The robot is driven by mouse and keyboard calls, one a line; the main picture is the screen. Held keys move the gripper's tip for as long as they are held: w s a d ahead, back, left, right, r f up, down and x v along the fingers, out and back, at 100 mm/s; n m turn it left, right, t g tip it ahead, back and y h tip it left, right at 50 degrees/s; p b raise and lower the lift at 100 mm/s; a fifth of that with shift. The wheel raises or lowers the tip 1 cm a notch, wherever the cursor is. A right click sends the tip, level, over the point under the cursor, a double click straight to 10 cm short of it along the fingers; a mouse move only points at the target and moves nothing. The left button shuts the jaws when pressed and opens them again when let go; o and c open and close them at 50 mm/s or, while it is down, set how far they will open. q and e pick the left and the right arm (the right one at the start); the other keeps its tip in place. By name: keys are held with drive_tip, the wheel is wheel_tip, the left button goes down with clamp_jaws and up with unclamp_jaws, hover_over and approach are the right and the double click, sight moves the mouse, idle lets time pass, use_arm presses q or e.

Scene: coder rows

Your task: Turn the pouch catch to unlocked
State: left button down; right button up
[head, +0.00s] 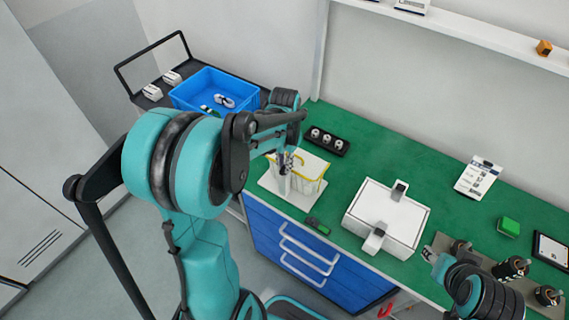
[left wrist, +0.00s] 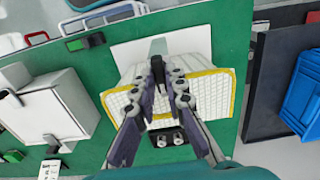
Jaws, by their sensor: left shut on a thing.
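The pouch (head: 316,168) is white and quilted with a yellow edge, and it stands on a white base plate (head: 272,188) on the green bench. In the left wrist view the pouch (left wrist: 205,92) spreads out on both sides of my fingers. My left gripper (head: 286,163) is over the pouch's near left side. In the left wrist view my left gripper (left wrist: 160,72) is shut on a narrow grey upright piece, the catch (left wrist: 158,47). The fingers hide much of the catch, so its turn position cannot be told. My right gripper (head: 438,263) is low at the right, its jaws unclear.
A white box with grey clasps (head: 390,215) stands right of the pouch. A black holder (head: 327,141) with white round pieces lies behind it. A small green-and-black item (head: 318,225) lies at the front edge. A blue crate (head: 212,90) sits on a dark cart at the left.

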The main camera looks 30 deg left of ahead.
use_arm(q)
drive_tip(key=n, duration=1.3)
drive_tip(key=shift+n+b, duration=0.3)
drive_tip(key=shift+b, duration=0.05)
drive_tip(key=shift+n, duration=2.1)
drive_tip(key=c, duration=1.6)
unclamp_jaws()
drive_tip(key=shift+o, duration=0.2)
